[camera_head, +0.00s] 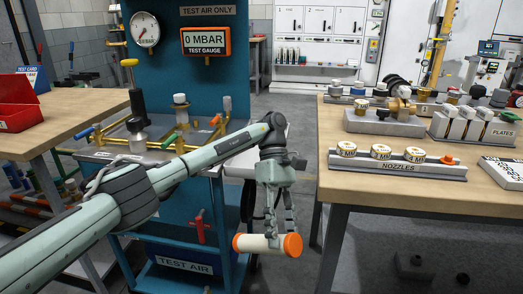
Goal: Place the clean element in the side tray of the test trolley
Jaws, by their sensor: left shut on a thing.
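The element (262,244) is a pale cream cylinder with orange end caps. It lies roughly level in my left gripper (279,229), whose fingers point down and are shut on it. The gripper holds it in the air in front of the blue test trolley (163,81), at its lower right, left of the right bench. A pale flat surface (238,163) at the trolley's right side is partly hidden by my left arm; I cannot tell for sure that it is the side tray. My right gripper is out of view.
The right bench (350,180) bears a nozzle rack (397,166), a plate rack (473,127) and brass fittings. A red box (18,105) stands on the left bench. Pipework and valves crowd the trolley's top. Dark floor (290,120) is open between trolley and right bench.

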